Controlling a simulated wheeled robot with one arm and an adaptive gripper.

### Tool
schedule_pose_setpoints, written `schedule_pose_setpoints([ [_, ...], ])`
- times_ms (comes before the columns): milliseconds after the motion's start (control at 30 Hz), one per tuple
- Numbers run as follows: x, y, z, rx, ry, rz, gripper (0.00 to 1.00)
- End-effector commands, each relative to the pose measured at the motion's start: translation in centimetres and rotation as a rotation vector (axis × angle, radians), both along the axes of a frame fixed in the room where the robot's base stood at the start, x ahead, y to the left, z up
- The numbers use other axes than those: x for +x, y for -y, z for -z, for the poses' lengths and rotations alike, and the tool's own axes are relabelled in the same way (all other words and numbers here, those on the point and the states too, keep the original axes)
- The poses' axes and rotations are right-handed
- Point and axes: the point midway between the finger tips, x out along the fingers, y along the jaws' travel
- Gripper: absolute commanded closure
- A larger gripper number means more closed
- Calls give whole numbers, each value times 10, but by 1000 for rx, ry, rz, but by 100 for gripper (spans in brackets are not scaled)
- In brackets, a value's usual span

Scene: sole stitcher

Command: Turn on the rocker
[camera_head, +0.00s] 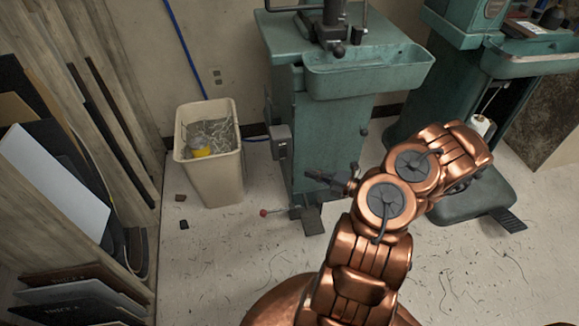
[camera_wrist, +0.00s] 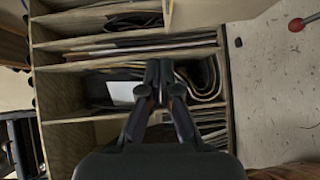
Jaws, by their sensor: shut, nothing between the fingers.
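A small grey switch box (camera_head: 281,142) is mounted on the left side of the green stitcher (camera_head: 330,130) in the head view. The rocker itself is too small to make out on it. My gripper (camera_head: 309,176) is in front of the stitcher's column, below and to the right of the box, apart from it in the picture. Its fingers point left. In the wrist view my gripper (camera_wrist: 159,72) is shut and empty, with shelves behind it. The switch box cannot be made out in the wrist view.
A beige bin (camera_head: 212,160) with scraps stands left of the stitcher. A red-knobbed lever (camera_head: 264,212) sticks out low near the stitcher's base. Wooden shelves (camera_head: 70,130) with sheets line the left. A second green machine (camera_head: 470,60) stands right. Floor between is mostly clear.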

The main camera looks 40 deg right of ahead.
Motion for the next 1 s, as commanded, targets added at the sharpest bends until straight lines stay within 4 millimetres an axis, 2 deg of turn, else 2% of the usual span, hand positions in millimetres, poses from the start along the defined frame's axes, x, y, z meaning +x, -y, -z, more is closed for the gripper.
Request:
schedule_pose_setpoints([
  [33,-4,6,12,25,-14,28,100],
  [167,-10,15,23,62,-35,68,100],
  [600,-8,15,24,66,-37,70,100],
  [767,5,9,27,66,-37,68,100],
  [1000,39,-6,31,65,-38,66,100],
])
